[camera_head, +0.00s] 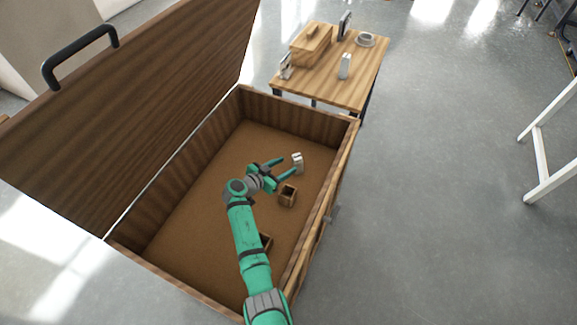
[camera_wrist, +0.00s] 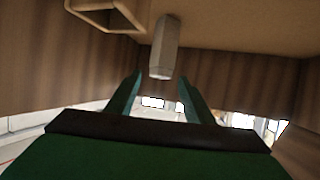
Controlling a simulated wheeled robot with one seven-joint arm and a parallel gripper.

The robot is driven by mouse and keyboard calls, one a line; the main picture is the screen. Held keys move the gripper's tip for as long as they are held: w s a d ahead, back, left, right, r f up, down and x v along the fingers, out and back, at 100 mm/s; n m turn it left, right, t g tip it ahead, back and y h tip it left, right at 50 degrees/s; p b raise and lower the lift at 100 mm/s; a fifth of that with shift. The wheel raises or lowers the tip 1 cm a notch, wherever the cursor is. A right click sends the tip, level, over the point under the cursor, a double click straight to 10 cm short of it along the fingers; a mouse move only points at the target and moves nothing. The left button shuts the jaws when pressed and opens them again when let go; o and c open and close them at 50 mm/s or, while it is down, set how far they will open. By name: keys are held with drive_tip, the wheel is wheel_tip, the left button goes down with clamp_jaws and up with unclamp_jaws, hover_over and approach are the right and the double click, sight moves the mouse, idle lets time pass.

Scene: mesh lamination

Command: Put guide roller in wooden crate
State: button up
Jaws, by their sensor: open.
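The large wooden crate (camera_head: 186,262) stands with its lid raised at the left. Inside it, a silver-grey piece, which looks like the guide roller (camera_head: 298,159), is on the crate floor near the right wall. It also shows in the wrist view as a grey block (camera_wrist: 164,50) just beyond the fingers, against the brown floor. My gripper (camera_head: 290,166) reaches down into the crate with its green fingers apart. In the wrist view my gripper (camera_wrist: 158,85) has nothing between its fingers. My arm hides part of the crate floor.
A small open wooden box (camera_head: 288,196) sits beside my gripper, and a second one (camera_head: 266,241) is partly behind my arm. A side table (camera_head: 330,85) behind the crate holds a wooden box (camera_head: 310,45), a grey block (camera_head: 344,66) and a cup (camera_head: 365,39).

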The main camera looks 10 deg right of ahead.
drive_tip(key=shift+v, duration=1.1)
drive_tip(key=shift+w+a, duration=0.1)
drive_tip(key=shift+w, duration=0.15)
